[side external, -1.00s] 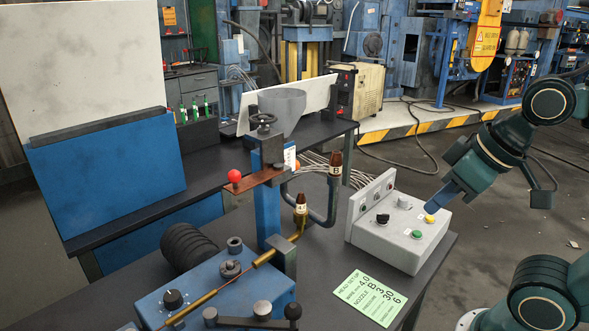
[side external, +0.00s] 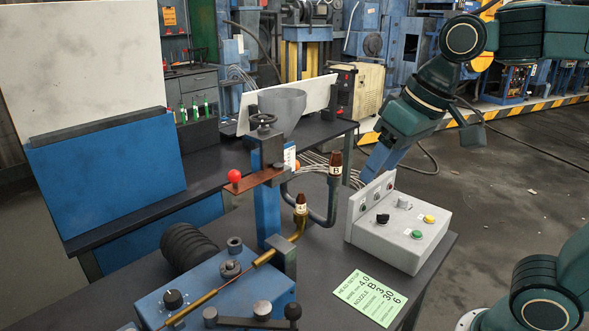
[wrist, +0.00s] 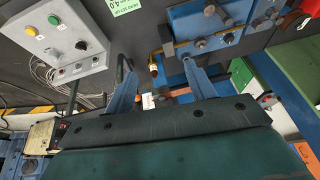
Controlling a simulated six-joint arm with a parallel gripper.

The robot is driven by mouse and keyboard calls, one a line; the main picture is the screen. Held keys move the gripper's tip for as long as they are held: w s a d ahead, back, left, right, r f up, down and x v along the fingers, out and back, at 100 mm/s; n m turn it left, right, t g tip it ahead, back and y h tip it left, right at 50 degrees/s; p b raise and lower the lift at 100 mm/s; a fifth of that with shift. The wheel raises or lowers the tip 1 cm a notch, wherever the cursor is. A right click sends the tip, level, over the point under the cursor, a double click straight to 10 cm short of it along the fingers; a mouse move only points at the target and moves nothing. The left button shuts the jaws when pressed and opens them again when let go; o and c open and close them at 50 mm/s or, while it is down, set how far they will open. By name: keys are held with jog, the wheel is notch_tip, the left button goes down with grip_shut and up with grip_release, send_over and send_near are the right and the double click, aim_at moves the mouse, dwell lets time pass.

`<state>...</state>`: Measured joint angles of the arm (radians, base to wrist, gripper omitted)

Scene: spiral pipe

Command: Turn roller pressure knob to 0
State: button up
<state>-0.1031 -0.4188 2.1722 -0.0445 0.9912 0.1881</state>
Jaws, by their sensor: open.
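A black knob with a white mark (side external: 172,298) sits on the front left of the blue machine (side external: 215,290). The grey control box (side external: 405,225) on the bench carries another black knob (side external: 382,218), a grey knob (side external: 404,201), a yellow button and a green button. The labels are too small to read, so I cannot tell which knob is roller pressure. My gripper (side external: 374,172) is open and empty, pointing down behind the box's upright panel. In the wrist view its two blue fingers (wrist: 158,62) are spread apart, with the control box (wrist: 60,45) off to the left.
A green setup card (side external: 370,298) lies on the bench before the box. Nozzle pieces marked B (side external: 335,165), a blue post with a handwheel (side external: 265,190) and a red ball lever (side external: 234,176) stand left of my gripper. A black crank handle (side external: 293,311) lies at the front.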

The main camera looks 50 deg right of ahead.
jog(key=w+a+r+g, duration=0.1)
jog(key=w+a, duration=0.5)
jog(key=w, duration=0.3)
jog(key=m+g, duration=0.2)
jog(key=g, duration=0.1)
send_over(172, 295)
notch_tip(172, 295, down, 15)
jog(key=shift+s+d+r, duration=0.2)
jog(key=shift+d, duration=0.25)
jog(key=shift+f, duration=0.1)
jog(key=f, duration=1.3)
jog(key=shift+w+a+f, duration=0.1)
jog(key=shift+a+f, duration=0.15)
jog(key=shift+a, duration=0.15)
